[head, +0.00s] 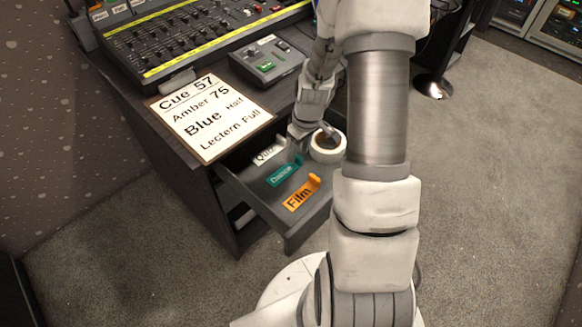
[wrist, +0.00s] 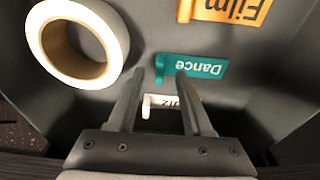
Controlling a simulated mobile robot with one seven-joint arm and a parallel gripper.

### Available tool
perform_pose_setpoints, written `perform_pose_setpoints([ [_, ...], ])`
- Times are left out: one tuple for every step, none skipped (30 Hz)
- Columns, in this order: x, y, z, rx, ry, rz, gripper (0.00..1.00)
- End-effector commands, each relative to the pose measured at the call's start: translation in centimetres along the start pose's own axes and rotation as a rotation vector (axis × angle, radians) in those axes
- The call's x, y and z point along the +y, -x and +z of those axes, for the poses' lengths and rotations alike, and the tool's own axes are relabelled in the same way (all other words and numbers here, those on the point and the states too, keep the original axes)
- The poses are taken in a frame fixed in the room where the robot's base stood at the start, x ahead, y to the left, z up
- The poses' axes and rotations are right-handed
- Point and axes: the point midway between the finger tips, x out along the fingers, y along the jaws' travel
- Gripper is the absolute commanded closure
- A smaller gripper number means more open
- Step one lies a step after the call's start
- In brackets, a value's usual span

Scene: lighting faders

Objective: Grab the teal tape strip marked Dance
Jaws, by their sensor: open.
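The teal tape strip marked Dance (head: 281,174) lies in the open drawer (head: 262,208), between an orange strip marked Film (head: 301,194) and a white strip. In the wrist view the teal strip (wrist: 200,67) reads upside down, and its curled end (wrist: 159,68) stands up at the left. My gripper (wrist: 158,76) is open, with its fingertips near the curled end, one on each side of it in the picture. I cannot tell how far above the strip they are. In the head view the fingers are mostly hidden behind my arm.
A white tape roll (head: 327,147) lies in the drawer beside the strips. The white strip (wrist: 172,104) is partly hidden by my fingers. A cue sign (head: 208,118) and a small fader box (head: 268,62) lie on the desk above the drawer.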

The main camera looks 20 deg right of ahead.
Motion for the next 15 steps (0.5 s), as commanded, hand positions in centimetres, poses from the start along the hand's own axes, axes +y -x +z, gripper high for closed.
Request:
perform_pose_setpoints([
  [0.0,-1.4,-0.1,-0.002,0.001,-0.001,0.50],
  [0.0,-1.8,0.0,-0.001,0.000,-0.001,0.50],
  [0.0,-2.3,0.0,-0.001,-0.001,-0.001,0.50],
  [0.0,-2.6,0.0,-0.001,-0.001,-0.001,0.50],
  [0.0,-2.8,-0.1,-0.001,-0.001,0.000,0.50],
  [0.1,-2.8,-0.1,-0.001,-0.001,0.000,0.50],
  [0.1,-2.8,-0.1,0.000,-0.001,0.001,0.50],
  [0.1,-2.8,-0.1,0.000,-0.001,0.001,0.50],
  [0.1,-2.7,-0.1,0.000,-0.001,0.001,0.50],
  [0.1,-2.7,-0.1,0.000,-0.001,0.001,0.50],
  [0.1,-2.7,-0.1,0.000,-0.001,0.001,0.50],
  [0.1,-2.7,-0.1,0.000,-0.001,0.001,0.52],
  [0.1,-2.7,-0.1,0.000,-0.001,0.001,0.57],
  [0.1,-2.7,-0.1,0.000,-0.001,0.001,0.63],
  [0.1,-2.7,-0.1,0.000,-0.001,0.001,0.70],
])
